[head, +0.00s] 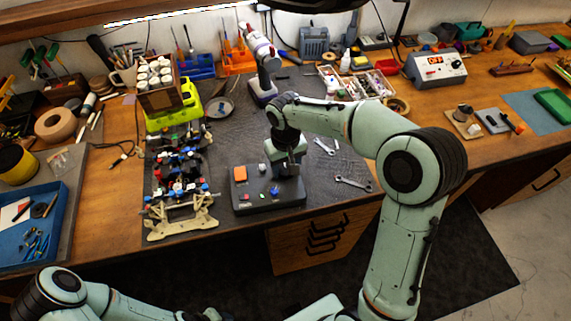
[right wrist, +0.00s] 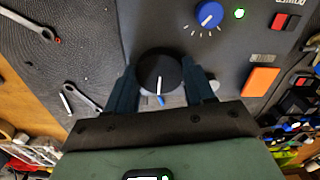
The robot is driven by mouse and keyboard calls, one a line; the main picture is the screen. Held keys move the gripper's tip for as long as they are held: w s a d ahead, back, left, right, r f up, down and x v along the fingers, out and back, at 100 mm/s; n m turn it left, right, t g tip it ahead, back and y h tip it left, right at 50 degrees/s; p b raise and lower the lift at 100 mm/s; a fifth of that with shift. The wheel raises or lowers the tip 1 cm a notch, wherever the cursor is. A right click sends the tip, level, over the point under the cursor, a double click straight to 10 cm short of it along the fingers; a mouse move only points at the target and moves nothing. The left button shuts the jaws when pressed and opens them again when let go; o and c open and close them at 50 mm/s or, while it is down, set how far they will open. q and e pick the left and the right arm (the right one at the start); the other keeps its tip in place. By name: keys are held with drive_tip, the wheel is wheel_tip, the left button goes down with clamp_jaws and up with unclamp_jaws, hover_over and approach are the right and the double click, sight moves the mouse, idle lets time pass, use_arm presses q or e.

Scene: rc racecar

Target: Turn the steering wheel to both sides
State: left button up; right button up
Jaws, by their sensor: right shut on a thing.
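A dark control box (head: 250,203) stands near the bench's front edge, with an orange button, a blue knob and small lights on top. My right gripper (head: 287,166) reaches down over its right side. In the right wrist view, the right gripper (right wrist: 163,90) is shut on a round black knob (right wrist: 158,68) with a white pointer line, one finger on each side. This knob looks like the steering control; the head view hides it behind the gripper. The racecar chassis (head: 180,180) lies left of the box, its tan front end (head: 183,216) toward me. My left gripper is out of view.
Wrenches (head: 353,184) lie right of the box on the dark mat. A green-yellow case (head: 175,118) and a bottle rack (head: 160,95) stand behind the chassis. A blue tray (head: 60,215) sits at the left. Bare mat (head: 225,150) lies behind the box.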

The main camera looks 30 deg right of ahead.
sight(285, 168)
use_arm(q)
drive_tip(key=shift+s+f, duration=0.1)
use_arm(e)
drive_tip(key=shift+m, duration=0.3)
drive_tip(key=m, duration=0.3)
drive_tip(key=shift+b, duration=0.4)
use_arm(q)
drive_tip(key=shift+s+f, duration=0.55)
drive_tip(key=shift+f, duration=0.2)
use_arm(e)
drive_tip(key=shift+m, duration=2.5)
drive_tip(key=o, duration=1)
drive_tip(key=shift+o, duration=0.2)
drive_tip(key=shift+r, duration=0.1)
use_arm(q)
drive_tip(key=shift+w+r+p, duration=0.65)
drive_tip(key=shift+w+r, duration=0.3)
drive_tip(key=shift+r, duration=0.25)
use_arm(e)
wheel_tip(285, 168, up, 13)
drive_tip(key=shift+r, duration=0.15)
